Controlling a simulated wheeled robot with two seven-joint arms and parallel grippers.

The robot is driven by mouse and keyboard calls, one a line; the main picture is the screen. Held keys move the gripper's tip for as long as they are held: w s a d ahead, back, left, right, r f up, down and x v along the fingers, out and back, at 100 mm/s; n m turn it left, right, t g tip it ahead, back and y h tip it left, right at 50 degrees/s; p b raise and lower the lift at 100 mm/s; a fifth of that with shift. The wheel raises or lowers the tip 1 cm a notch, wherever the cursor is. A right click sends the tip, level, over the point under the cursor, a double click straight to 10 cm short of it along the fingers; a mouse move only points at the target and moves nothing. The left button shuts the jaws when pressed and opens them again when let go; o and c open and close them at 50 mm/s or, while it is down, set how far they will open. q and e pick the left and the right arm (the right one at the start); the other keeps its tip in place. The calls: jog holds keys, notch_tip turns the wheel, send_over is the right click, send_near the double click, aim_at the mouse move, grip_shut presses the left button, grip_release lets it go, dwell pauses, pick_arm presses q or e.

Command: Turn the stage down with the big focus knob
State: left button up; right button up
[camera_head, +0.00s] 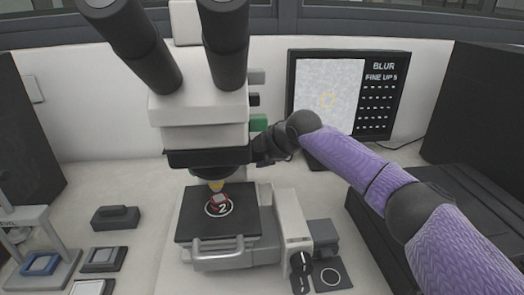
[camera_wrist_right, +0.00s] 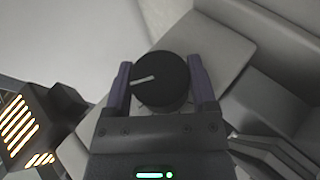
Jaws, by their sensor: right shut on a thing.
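In the wrist view my right gripper (camera_wrist_right: 160,66) has its two fingers on either side of a round black knob (camera_wrist_right: 162,82) with a white pointer line, and is shut on it. The line lies nearly level, pointing left. In the head view the right gripper (camera_head: 268,158) is beside the right of the microscope head (camera_head: 205,125); its fingers and the held knob are mostly hidden there. My left gripper is not in view.
A monitor (camera_head: 327,95) behind shows a grey blurred picture, "BLUR" and "FINE UP 5". Small dark dials (camera_head: 300,270) sit at the stage's front right.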

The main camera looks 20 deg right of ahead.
jog(key=shift+s+n+t+p, duration=0.1)
jog(key=shift+n+t+p, duration=0.2)
jog(key=shift+t+p, duration=0.55)
jog(key=shift+f+t, duration=0.1)
jog(key=shift+t, duration=0.65)
jog(key=shift+f+n+t+b, duration=0.15)
jog(key=shift+n+t+b, duration=0.15)
jog(key=shift+t, duration=0.8)
